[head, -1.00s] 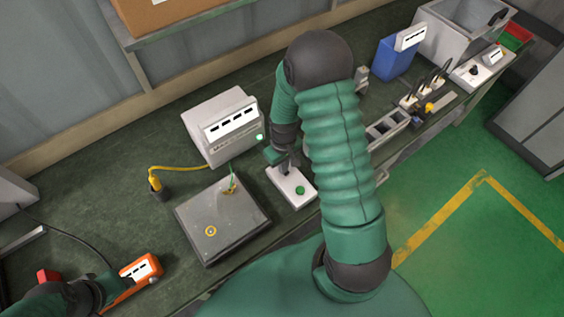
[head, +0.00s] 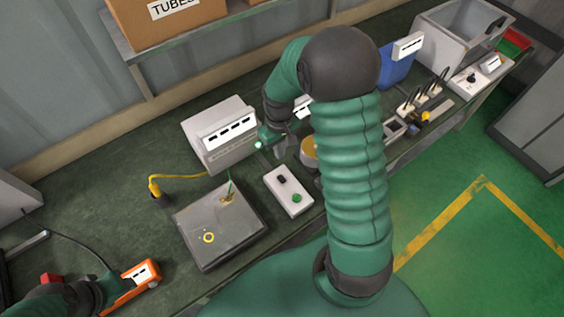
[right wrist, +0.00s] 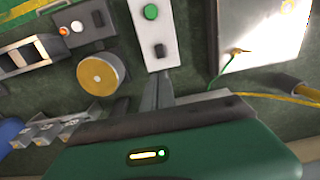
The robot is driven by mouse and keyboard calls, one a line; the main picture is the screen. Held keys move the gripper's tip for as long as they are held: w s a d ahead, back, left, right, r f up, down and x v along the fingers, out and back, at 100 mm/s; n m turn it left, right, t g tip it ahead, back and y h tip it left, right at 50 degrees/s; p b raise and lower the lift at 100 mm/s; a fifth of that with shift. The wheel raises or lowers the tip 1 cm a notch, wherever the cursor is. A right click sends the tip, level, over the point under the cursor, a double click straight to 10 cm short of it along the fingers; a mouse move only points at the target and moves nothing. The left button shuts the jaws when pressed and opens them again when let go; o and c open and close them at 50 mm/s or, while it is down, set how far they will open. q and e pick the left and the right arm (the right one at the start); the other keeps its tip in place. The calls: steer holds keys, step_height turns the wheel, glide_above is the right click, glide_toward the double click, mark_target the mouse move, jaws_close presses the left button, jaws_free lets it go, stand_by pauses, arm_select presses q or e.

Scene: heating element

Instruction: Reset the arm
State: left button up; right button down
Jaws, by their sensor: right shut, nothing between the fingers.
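My right gripper (head: 282,146) is raised over the bench, just beyond the white switch box (head: 288,190). Its fingers are shut and empty, and they also show in the right wrist view (right wrist: 158,92). The switch box has a green button and a black rocker switch, and the right wrist view shows it too (right wrist: 155,34). The gripper appears apart from it. My left arm enters at the lower left, beside an orange device (head: 130,286) with a white display. The left gripper's fingers are not clear there.
A grey plate (head: 222,222) with a yellow ring mark lies left of the switch box. A white power unit (head: 220,135) stands behind it. A yellow cable (head: 175,178) runs nearby. A round brass-coloured disc (right wrist: 100,73) lies beside the switch box. A blue container (head: 398,62) stands further right.

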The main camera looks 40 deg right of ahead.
steer(key=shift+w+a+r, duration=0.1)
steer(key=shift+w+r, duration=0.05)
steer(key=shift+r, duration=0.4)
steer(key=shift+w+a+r, duration=0.1)
steer(key=shift+r, duration=0.4)
steer(key=shift+d, duration=0.1)
